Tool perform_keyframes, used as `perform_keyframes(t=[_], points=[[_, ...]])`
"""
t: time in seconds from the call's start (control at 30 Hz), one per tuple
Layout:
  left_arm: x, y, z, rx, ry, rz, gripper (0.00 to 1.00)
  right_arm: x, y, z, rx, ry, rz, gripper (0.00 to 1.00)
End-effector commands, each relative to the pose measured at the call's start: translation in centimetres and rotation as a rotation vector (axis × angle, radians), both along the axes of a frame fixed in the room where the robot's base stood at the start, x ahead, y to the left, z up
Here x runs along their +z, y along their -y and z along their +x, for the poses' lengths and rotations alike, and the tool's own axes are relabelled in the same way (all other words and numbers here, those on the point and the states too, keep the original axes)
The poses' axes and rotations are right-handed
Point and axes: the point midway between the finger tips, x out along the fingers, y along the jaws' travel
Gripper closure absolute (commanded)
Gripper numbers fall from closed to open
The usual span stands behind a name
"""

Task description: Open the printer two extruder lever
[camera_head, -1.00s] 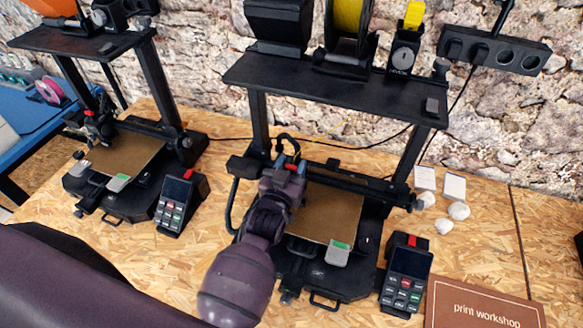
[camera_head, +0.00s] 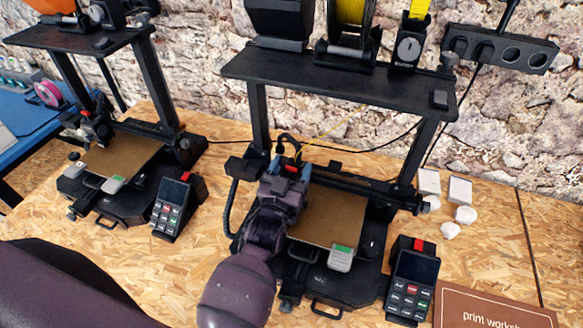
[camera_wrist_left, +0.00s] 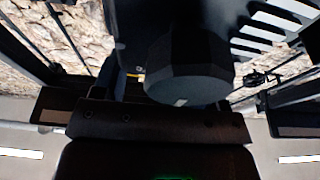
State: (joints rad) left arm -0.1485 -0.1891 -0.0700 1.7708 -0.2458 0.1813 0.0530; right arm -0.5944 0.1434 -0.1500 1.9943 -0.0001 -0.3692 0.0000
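The larger printer (camera_head: 350,85) on the right of the head view has a black frame, a brown bed (camera_head: 335,215) and a yellow filament running down to its print head. My left gripper (camera_head: 287,178) is at that print head, in front of it, and hides most of it. A small red part (camera_head: 291,168) shows just above the gripper; I cannot tell whether it is the lever. In the left wrist view a dark rounded block (camera_wrist_left: 188,68) fills the middle, close to the camera. The finger opening and any contact are too dark to tell. My right gripper is out of view.
A second printer (camera_head: 120,45) stands at the left. Control boxes with screens (camera_head: 410,285) and (camera_head: 172,207) stand beside the printers. A brown sign (camera_head: 490,308) lies at front right. White lumps (camera_head: 465,215) lie right of the larger printer. Bare wooden bench (camera_head: 500,250) shows around them.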

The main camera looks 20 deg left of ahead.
Motion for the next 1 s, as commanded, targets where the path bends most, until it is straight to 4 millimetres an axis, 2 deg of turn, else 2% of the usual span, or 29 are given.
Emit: perform_keyframes(t=[0.3, 0.53, 1.0], points=[[0.0, 0.0, 0.0, 0.0, 0.0, 0.0, 0.34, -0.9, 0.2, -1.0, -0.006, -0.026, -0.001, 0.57], [0.1, 0.0, 0.0, 0.0, -0.008, 0.0, 0.34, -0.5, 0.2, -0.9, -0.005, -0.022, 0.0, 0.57], [0.5, 0.0, 0.6, -0.001, -0.214, 0.0, 0.34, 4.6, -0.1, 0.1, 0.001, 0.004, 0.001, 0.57]])
